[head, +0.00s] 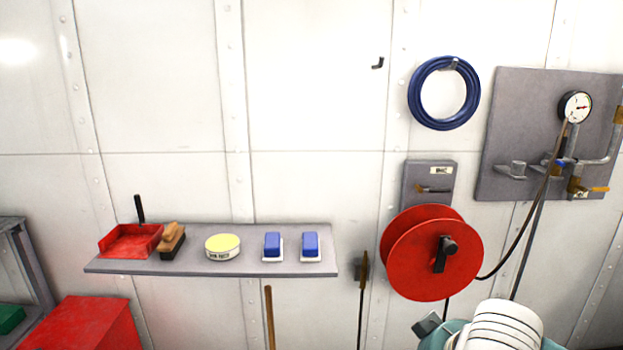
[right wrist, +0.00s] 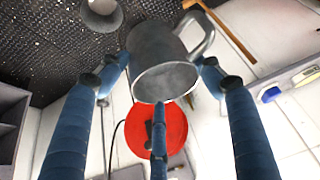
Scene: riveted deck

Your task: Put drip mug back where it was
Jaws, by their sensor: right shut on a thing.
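The drip mug (right wrist: 168,60) is a grey metal mug with a handle, seen in the right wrist view. My right gripper (right wrist: 160,82) has blue jointed fingers closed around it, and the mug is held up clear of the wall. The mug's round end faces the camera and its handle points to the upper right. The mug and the right gripper's fingers do not show in the head view, where only part of my right arm shows at the bottom right. My left gripper is in neither view.
A grey wall shelf (head: 200,265) holds a red dustpan (head: 128,243), a brush (head: 172,240), a round tin (head: 222,247) and two blue-and-white items. A red reel (head: 415,265) sticks out below.

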